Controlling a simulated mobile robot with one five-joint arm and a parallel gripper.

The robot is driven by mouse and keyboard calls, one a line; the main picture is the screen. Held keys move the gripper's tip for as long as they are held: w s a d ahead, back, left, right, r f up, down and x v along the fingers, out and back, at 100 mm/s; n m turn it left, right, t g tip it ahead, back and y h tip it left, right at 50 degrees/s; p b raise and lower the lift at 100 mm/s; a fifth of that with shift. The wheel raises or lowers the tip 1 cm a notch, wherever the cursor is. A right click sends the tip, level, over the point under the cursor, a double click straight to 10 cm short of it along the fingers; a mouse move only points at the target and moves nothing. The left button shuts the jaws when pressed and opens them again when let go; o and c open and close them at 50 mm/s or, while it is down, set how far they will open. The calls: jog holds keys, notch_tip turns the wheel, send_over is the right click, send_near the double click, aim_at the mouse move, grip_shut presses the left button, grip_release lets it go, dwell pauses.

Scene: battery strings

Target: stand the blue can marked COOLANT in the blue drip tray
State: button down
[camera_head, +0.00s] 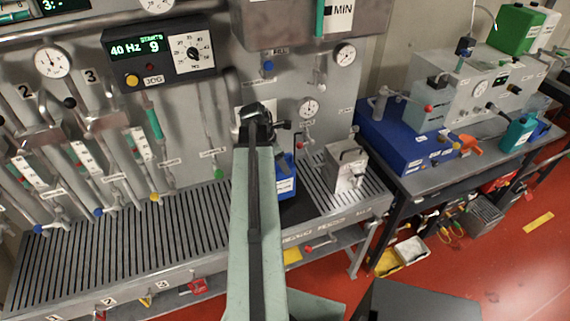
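A blue can-like thing (286,183) with a white label stands on the slatted bench, just right of my arm. My arm hides its left part, and its label is too small to read. A dark flat patch lies around its foot. My gripper (259,113) is dark and small at the far end of my green arm, in front of the back panel and higher in the picture than the blue thing. I cannot tell whether its fingers are open or hold anything. I cannot clearly make out a blue drip tray.
A silver can (346,170) stands right of the blue thing. The right bench holds a blue-based machine (405,142) and a teal bottle (519,133). Levers and pipes line the panel at left. The slatted bench (120,250) is mostly clear at left.

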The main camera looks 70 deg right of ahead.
jog(key=shift+s+f+b, duration=0.15)
jog(key=shift+f+b, duration=1.3)
jog(key=shift+f, duration=0.25)
jog(key=shift+f, duration=0.15)
jog(key=shift+c, duration=1.6)
grip_release()
jog(key=p+v, duration=1)
jog(key=v, duration=0.1)
jog(key=shift+a+r+p, duration=0.1)
jog(key=shift+r+p, duration=0.25)
jog(key=shift+r, duration=0.05)
jog(key=shift+a+r+p, duration=0.15)
jog(key=shift+r+p, duration=0.2)
